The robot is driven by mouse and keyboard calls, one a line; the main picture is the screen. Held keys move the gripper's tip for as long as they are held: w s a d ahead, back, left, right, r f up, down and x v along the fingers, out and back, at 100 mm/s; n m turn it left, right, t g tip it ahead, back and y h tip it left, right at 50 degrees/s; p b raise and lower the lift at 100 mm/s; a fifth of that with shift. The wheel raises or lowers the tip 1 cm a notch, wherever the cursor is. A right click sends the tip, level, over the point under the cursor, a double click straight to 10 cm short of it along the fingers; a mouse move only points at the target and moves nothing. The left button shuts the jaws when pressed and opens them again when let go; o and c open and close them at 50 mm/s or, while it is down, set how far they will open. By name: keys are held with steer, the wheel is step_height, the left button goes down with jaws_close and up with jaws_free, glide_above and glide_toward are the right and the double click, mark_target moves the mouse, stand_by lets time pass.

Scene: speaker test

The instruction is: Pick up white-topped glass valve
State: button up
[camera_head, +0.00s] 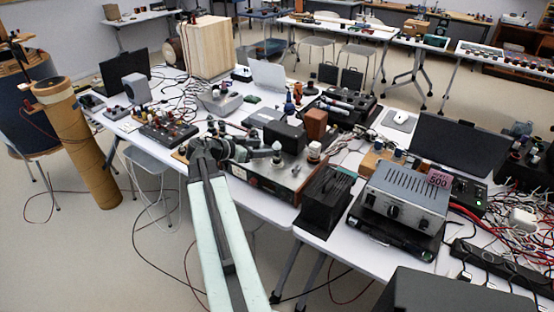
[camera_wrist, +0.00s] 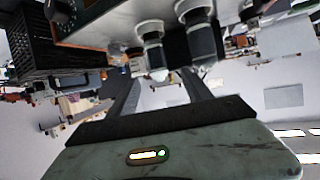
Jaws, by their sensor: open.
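In the head view a glass valve with a pale white top (camera_head: 314,150) stands upright on the wood-edged amplifier chassis (camera_head: 282,184). Another greyish valve (camera_head: 277,154) stands to its left, close to my gripper (camera_head: 245,150). In the wrist view, which looks upside down, two dark glass valves with white collars hang from the chassis: a left one (camera_wrist: 152,50) and a right one (camera_wrist: 200,40). My gripper (camera_wrist: 163,78) is open. The left valve appears between its fingers, and the right one lies near the right finger. I cannot tell contact or which valve is which across views.
A dark box (camera_head: 285,136) and an orange-brown block (camera_head: 316,124) stand behind the valves. A black finned unit (camera_head: 326,200) and a silver power supply (camera_head: 405,195) are to the right.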

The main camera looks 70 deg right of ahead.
mark_target(273, 147)
steer(key=b+x, duration=0.3)
steer(key=x, duration=0.4)
steer(key=shift+s+d+f, duration=0.2)
steer(key=shift+s+d, duration=0.05)
steer(key=shift+d, duration=0.05)
steer(key=shift+a+r, duration=0.1)
jaws_close()
steer(key=shift+r, duration=0.1)
